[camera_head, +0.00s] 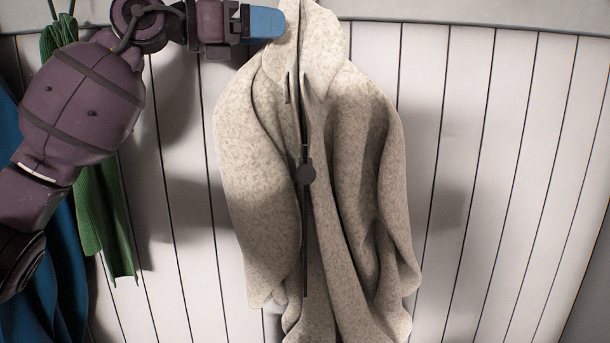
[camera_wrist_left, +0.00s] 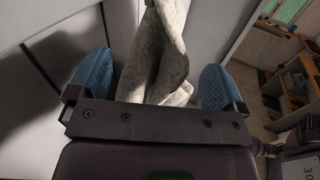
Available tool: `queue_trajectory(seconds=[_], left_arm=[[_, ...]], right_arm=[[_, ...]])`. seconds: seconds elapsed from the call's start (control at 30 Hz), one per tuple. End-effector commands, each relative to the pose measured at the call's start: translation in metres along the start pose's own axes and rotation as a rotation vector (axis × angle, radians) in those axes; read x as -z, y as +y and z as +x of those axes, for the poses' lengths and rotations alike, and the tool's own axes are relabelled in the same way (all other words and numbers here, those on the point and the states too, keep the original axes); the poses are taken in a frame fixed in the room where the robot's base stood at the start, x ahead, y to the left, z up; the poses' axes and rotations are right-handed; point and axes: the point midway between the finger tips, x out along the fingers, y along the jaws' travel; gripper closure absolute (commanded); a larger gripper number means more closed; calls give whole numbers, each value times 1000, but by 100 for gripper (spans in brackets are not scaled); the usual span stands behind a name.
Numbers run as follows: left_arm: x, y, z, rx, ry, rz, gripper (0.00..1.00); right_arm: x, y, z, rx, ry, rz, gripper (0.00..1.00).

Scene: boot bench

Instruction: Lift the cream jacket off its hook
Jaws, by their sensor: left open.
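The cream jacket (camera_head: 358,150) hangs against the white panelled wall in the middle of the head view. Its top is cut off by the upper edge, and its hook is not in view. My left gripper (camera_head: 266,22) is at the upper left side of the jacket, with a blue fingertip beside or touching the cloth. In the left wrist view the left gripper (camera_wrist_left: 156,85) has its two blue fingers wide apart, with the jacket (camera_wrist_left: 160,55) showing between and beyond them. Whether the fingers touch the cloth I cannot tell. My right gripper is not in view.
A green garment (camera_head: 100,205) and a blue garment (camera_head: 62,270) hang to the left, partly behind my left arm. The wall (camera_head: 500,170) right of the jacket is bare. The left wrist view shows shelving (camera_wrist_left: 298,75) at the right.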

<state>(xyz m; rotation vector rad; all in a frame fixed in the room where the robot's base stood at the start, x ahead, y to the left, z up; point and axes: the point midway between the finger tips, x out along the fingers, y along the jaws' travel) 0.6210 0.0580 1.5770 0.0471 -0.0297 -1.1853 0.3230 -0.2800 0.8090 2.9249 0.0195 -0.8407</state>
Motion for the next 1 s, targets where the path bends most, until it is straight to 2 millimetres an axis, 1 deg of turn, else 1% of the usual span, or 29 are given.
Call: queue_trajectory(seconds=[0.17, 0.3, 0.43, 0.53, 0.77, 0.87, 1.0], left_arm=[[2, 1, 14, 1, 0, -3, 3], [5, 2, 33, 2, -2, -3, 3], [6, 3, 47, 2, -2, -3, 3], [7, 3, 52, -1, -1, -2, 3], [8, 4, 53, -1, 0, -2, 3], [7, 4, 53, -1, -1, -2, 17], [7, 4, 53, -1, -1, -2, 38]], right_arm=[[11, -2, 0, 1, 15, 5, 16], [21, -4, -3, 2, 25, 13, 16], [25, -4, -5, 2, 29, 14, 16], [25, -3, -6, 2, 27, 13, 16], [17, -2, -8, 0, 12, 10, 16], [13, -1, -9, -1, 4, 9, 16], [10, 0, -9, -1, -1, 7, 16]])
